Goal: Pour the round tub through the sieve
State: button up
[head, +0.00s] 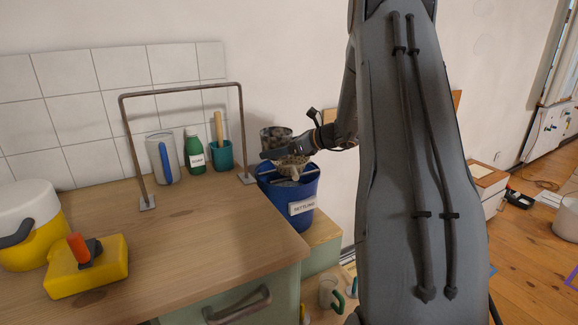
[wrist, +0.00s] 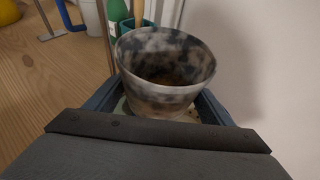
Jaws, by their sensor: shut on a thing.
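The round tub (head: 275,135) is mottled grey and dark. It also shows in the wrist view (wrist: 165,95), with its open mouth up and something brownish low inside. My gripper (head: 284,150) is shut on the tub, with a finger on each side of it in the wrist view (wrist: 165,108). The tub looks about upright, above a blue bucket (head: 270,190) labelled "SETTLING". A pale tan thing, apparently the sieve (head: 292,168), sits at the bucket's mouth just below my gripper. My gripper partly hides it, and its mesh is too small to make out.
A metal frame (head: 182,90) stands on the wooden worktop (head: 190,225) left of the bucket. Behind it are a grey jug (head: 158,160), a green bottle (head: 194,155) and a teal cup (head: 220,156). The wall is close behind the bucket. The worktop's middle is clear.

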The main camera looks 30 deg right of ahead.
jog(key=w+m+h+b, duration=0.1)
jog(key=w+b, duration=0.1)
jog(key=shift+a+f+m+t+h+b, duration=0.1)
jog(key=shift+a+m+t+h+b, duration=0.05)
jog(key=shift+m+t+h+b, duration=0.2)
jog(key=w+m+h+b, duration=0.1)
jog(key=h+b, duration=0.1)
jog(key=b, duration=0.1)
jog(key=shift+m+t, duration=0.25)
jog(key=shift+t, duration=0.1)
jog(key=m+h+b, duration=0.1)
jog(key=b, duration=0.1)
jog(key=f+m+h+b, duration=0.1)
jog(key=b, duration=0.1)
jog(key=shift+s+a+t, duration=0.1)
jog(key=shift+t, duration=0.2)
jog(key=shift+s+a+f+m+h+b, duration=0.15)
jog(key=shift+s+f+m+h+b, duration=0.4)
jog(key=shift+m+h+b, duration=0.55)
jog(key=shift+s+r+n, duration=0.1)
jog(key=shift+n, duration=0.2)
